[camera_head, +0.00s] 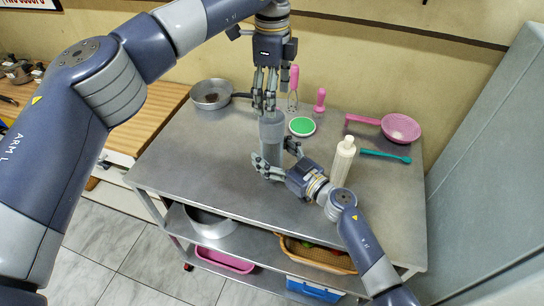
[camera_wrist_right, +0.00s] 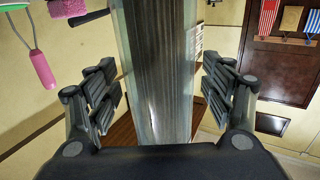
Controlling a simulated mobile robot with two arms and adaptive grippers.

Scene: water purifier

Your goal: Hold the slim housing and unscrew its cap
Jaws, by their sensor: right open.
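The slim housing (camera_head: 270,148) is a grey, partly see-through cylinder standing upright on the metal table, with a grey cap (camera_head: 271,118) on top. My right gripper (camera_head: 277,162) is open around its lower part. In the right wrist view the housing (camera_wrist_right: 157,70) rises between the two spread fingers, with a gap on each side. My left gripper (camera_head: 264,106) points down from above, with its fingertips at the cap's top edge. I cannot tell whether they touch the cap or how far they are closed.
A white bottle (camera_head: 343,162) stands close to my right gripper. Behind are a pan (camera_head: 211,94), a green-topped round item (camera_head: 302,126) and pink-handled utensils (camera_head: 320,100). A pink strainer (camera_head: 400,127) and teal utensil (camera_head: 386,156) lie right. The table's front left is clear.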

